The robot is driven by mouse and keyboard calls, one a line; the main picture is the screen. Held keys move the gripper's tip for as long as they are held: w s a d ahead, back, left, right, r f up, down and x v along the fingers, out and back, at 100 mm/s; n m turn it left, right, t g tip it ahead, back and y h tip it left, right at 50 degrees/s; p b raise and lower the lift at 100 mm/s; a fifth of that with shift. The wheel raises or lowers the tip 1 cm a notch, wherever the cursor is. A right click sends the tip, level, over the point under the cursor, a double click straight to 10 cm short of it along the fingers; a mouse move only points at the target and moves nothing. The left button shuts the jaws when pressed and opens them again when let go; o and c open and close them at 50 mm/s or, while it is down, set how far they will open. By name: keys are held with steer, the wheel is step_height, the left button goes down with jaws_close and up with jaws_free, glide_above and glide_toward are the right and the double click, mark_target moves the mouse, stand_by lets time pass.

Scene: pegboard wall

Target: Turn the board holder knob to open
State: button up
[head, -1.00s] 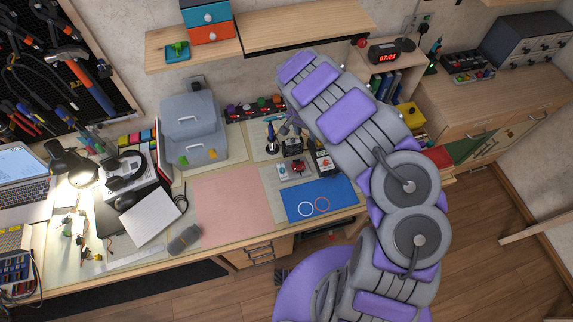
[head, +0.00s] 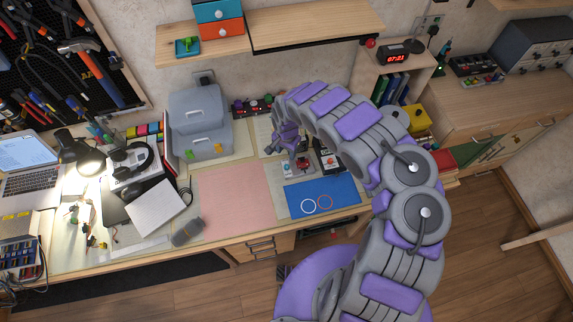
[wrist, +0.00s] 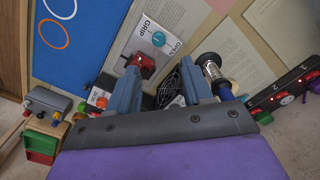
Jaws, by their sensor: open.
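In the wrist view the board holder shows as a pale panel (wrist: 172,22) with the printed words GRIP and OPEN. It carries a round teal part (wrist: 158,39) and a red knob-like part (wrist: 146,62). My gripper (wrist: 160,67) is open, with its two blue-grey fingers spread apart. The red part lies just beyond and near the left fingertip; I cannot tell if they touch. Nothing is held between the fingers. In the head view my gripper (head: 289,145) is over the back of the bench, and the red part (head: 303,163) is beside it, partly hidden by my arm.
A blue mat (head: 322,196) with two rings lies in front of the holder. A black box (head: 327,158) stands close on the right. A metal coil stand (wrist: 211,68) is beside the right finger. A strip with red lights (wrist: 285,97) is near. The pink mat (head: 235,197) is clear.

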mark_target(287, 166)
step_height(287, 166, down, 11)
steer(key=shift+r+b, duration=0.15)
steer(key=shift+b, duration=0.55)
jaws_close()
stand_by(0.3)
